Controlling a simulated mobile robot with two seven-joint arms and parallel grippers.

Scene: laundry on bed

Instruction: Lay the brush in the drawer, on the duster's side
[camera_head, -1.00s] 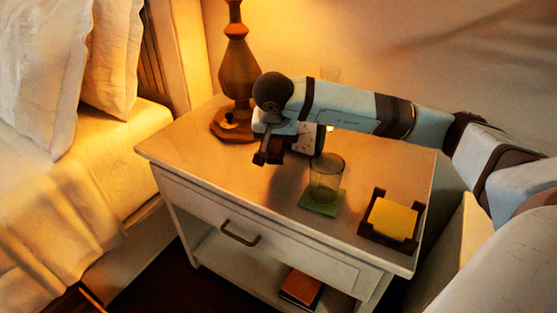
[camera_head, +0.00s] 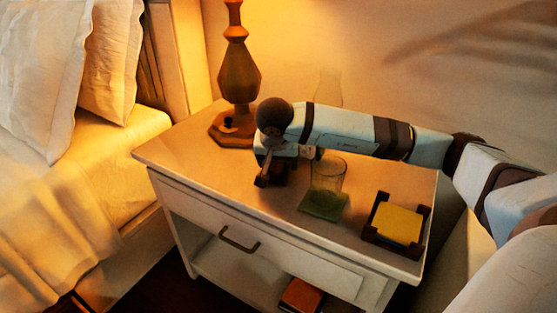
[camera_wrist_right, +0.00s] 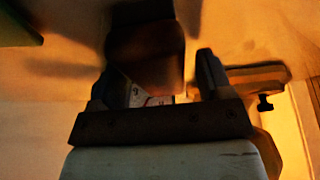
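The drawer (camera_head: 240,222) is shut in the front of the white nightstand, with a dark bar handle (camera_head: 239,240). My right gripper (camera_head: 271,178) reaches down to the nightstand top, between the lamp and the glass. In the right wrist view its two fingers (camera_wrist_right: 157,85) stand apart. A dark brown block (camera_wrist_right: 146,52) shows just beyond and between them, with a gap beside the finger on the right. I cannot tell whether this block is the brush. The duster is not visible. My left gripper is not in view.
A lamp (camera_head: 239,80) stands at the back left of the top. A glass (camera_head: 327,180) on a green coaster (camera_head: 323,208) is just right of my gripper. A dark holder with yellow notes (camera_head: 398,223) is farther right. An orange book (camera_head: 300,295) lies on the lower shelf.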

